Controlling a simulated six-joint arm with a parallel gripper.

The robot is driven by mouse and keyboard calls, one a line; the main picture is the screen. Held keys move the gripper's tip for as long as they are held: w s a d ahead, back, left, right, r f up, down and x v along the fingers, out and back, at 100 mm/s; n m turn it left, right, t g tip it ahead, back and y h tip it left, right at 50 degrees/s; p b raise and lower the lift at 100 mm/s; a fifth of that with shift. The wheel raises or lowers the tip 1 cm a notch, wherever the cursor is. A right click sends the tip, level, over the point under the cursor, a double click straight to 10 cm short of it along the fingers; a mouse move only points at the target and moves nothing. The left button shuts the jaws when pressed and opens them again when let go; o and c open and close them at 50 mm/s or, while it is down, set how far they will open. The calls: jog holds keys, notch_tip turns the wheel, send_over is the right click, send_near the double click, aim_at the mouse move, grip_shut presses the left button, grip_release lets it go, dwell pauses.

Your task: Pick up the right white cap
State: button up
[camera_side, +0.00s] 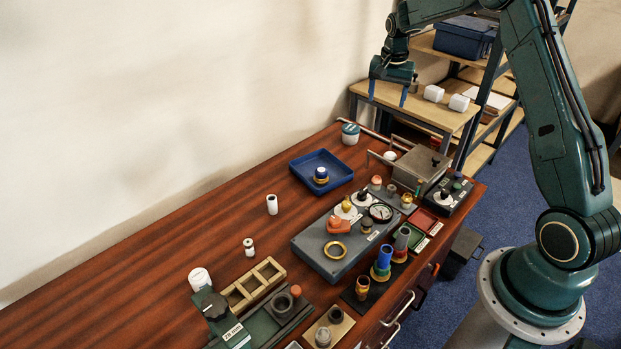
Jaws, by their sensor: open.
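Two white caps lie side by side on a small light-wood table (400,107) at the upper right. The right white cap (459,102) is nearer the table's right edge, and the left white cap (433,93) is just beside it with a small gap. My gripper (388,95) hangs with its blue-tipped fingers pointing down, spread apart and with nothing visible between them. It appears to the left of both caps, over the left part of the small table. Its exact height above the surface cannot be told.
A shelf rack with a dark blue bin (465,37) stands behind the small table. A long brown workbench (130,275) holds a blue tray (297,165), a grey box with a lid (421,167), a grey manifold block (315,257) and several small fittings. Blue floor lies at right.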

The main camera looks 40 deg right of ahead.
jog(key=d+f+m+g, duration=0.1)
jog(key=d+f+m, duration=0.1)
jog(key=d+f, duration=0.5)
notch_tip(320, 180, down, 4)
jog(key=shift+d+f+m, duration=0.25)
jog(key=shift+d+m, duration=0.05)
jog(key=shift+m, duration=0.1)
jog(key=shift+w+f, duration=0.1)
jog(key=shift+f, duration=0.05)
send_over(391, 154)
jog(key=shift+a+f, duration=0.25)
jog(key=shift+f, duration=1.85)
jog(key=shift+a+f, duration=0.2)
jog(key=shift+f, duration=1.85)
jog(key=shift+d+f, duration=0.15)
jog(key=shift+f, duration=1.15)
jog(key=shift+d+f, duration=0.15)
jog(key=shift+f, duration=1.1)
jog(key=shift+c, duration=0.4)
jog(key=c, duration=1)
